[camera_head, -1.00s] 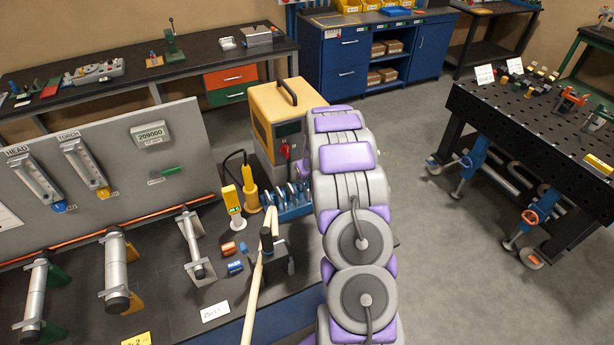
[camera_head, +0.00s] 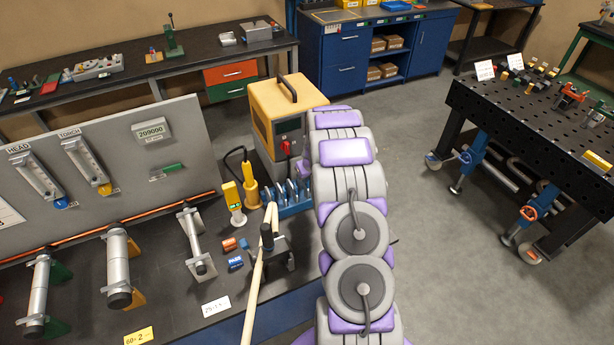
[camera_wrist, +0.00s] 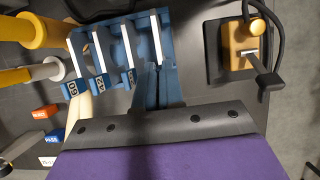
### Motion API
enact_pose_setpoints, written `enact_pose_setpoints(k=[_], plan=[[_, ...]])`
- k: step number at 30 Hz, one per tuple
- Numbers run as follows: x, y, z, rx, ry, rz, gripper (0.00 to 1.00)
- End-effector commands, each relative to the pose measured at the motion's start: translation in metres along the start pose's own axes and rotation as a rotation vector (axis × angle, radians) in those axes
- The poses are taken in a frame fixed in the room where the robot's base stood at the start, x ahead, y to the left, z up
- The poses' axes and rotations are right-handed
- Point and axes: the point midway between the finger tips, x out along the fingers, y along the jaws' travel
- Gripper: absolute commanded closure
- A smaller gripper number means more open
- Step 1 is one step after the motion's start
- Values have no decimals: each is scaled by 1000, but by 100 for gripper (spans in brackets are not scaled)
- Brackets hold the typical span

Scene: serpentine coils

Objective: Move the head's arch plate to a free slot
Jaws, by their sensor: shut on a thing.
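The blue slotted rack (camera_head: 290,208) stands on the bench left of my arm. Another pale-edged plate (camera_wrist: 156,38) is at the right end, in line with my gripper. My gripper (camera_wrist: 158,125) is shut, its black edge and purple shell just in front of the rack. The grip itself is hidden, and I cannot tell how deep that plate sits in its slot. In the head view my arm hides the gripper.
A tan block (camera_wrist: 240,45) on a dark stand, with a lever and black cable, is right of the rack. Yellow tools (camera_head: 250,185) stand left of it. A yellow machine (camera_head: 275,110) is behind. Orange (camera_head: 229,244) and blue (camera_head: 236,263) blocks lie nearer.

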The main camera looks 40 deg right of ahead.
Motion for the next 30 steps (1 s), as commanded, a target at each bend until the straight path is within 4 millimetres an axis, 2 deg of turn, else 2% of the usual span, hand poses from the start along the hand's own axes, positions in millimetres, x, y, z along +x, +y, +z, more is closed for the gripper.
enact_pose_setpoints(k=[27,28,30], plan=[[15,0,-5,-1,0,-1,100],[15,0,-5,-1,1,-1,90],[15,0,-5,-1,1,0,83]])
